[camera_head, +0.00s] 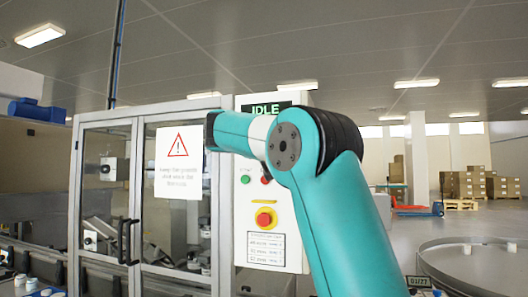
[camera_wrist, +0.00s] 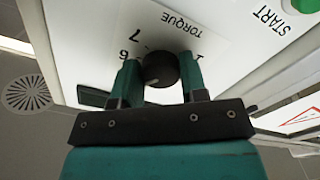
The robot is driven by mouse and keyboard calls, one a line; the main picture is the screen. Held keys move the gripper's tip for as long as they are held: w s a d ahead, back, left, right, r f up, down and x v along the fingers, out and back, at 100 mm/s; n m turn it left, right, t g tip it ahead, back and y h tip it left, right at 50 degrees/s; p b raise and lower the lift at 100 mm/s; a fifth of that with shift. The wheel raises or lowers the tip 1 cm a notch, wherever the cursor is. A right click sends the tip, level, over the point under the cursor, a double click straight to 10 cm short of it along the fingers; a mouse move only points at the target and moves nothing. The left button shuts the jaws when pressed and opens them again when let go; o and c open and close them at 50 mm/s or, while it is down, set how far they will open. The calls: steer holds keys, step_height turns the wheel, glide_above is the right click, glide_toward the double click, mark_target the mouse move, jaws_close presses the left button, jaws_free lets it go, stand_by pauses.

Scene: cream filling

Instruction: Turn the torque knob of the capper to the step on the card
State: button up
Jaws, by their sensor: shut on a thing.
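The torque knob (camera_wrist: 160,68) is a dark round knob on the white panel in the wrist view, which looks upside down. The word TORQUE and the numbers 6, 7 and 1 show around it; the other numbers are hidden. A small pale mark shows on the knob's lower edge. My gripper (camera_wrist: 159,75) is shut on the knob, one teal finger on each side. In the head view my arm hides the knob and gripper. A card with several lines of print (camera_head: 266,249) is on the capper's panel (camera_head: 241,220); its text is too small to read surely.
A green START button (camera_wrist: 306,4) is near the knob. The head view shows a red and yellow stop button (camera_head: 266,218), an IDLE display (camera_head: 267,110) and glass doors with a warning sign (camera_head: 179,160). A round table (camera_head: 480,268) stands at the right.

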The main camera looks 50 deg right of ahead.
steer(key=shift+w+a+m+b, duration=0.1)
steer(key=shift+m+b, duration=1.5)
steer(key=shift+m, duration=2.55)
steer(key=shift+w+m+b, duration=0.1)
steer(key=shift+m+b, duration=1.5)
steer(key=shift+m, duration=2.55)
steer(key=o, duration=0.9)
